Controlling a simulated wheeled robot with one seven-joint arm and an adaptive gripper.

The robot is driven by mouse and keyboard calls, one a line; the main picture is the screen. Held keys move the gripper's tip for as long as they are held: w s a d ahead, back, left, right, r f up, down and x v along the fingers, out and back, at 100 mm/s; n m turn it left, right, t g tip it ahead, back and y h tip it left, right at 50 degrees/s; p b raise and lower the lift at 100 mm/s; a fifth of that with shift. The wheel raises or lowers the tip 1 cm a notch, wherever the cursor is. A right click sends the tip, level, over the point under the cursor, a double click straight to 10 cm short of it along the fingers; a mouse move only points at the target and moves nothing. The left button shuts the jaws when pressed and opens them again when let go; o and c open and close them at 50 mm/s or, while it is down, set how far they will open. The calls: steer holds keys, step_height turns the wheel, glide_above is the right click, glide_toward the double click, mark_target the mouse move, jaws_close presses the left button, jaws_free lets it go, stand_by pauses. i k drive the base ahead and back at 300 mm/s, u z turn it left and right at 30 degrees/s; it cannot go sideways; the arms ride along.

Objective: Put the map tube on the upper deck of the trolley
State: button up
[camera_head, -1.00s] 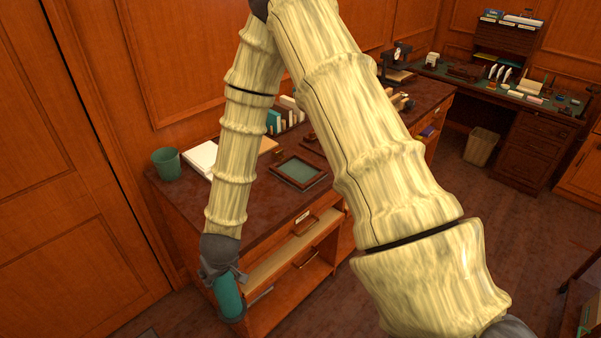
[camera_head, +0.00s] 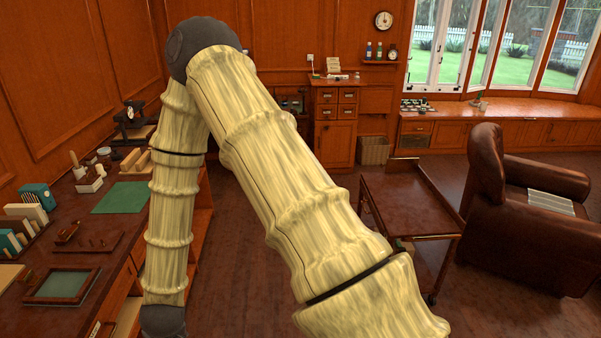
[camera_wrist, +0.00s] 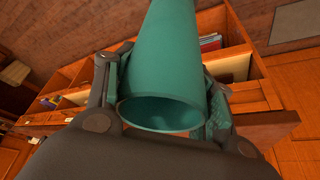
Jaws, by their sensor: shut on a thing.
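The map tube (camera_wrist: 163,50) is a teal cylinder with an open, hollow near end, seen in the wrist view. My gripper (camera_wrist: 160,88) is shut on it, one finger on each side, and its far end runs out of the top of the frame. In the head view the gripper and tube are below the bottom edge. The trolley (camera_head: 408,207) is dark wood and stands right of centre in the head view, left of the armchair. Its upper deck looks bare where it shows. My arm hides none of the deck's middle.
A long desk (camera_head: 115,225) along the left wall carries a green mat (camera_head: 119,197), a framed tray (camera_head: 63,286) and books. A brown leather armchair (camera_head: 525,205) stands right of the trolley. Open floor lies between desk and trolley. Open wooden compartments (camera_wrist: 245,95) show behind the tube.

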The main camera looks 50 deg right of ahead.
mark_target(401, 198)
steer(key=z, duration=2.05)
steer(key=i, duration=1.65)
steer(key=z, duration=2)
steer(key=i, duration=0.2)
steer(key=u, duration=2.45)
steer(key=i, duration=0.2)
steer(key=z, duration=0.15)
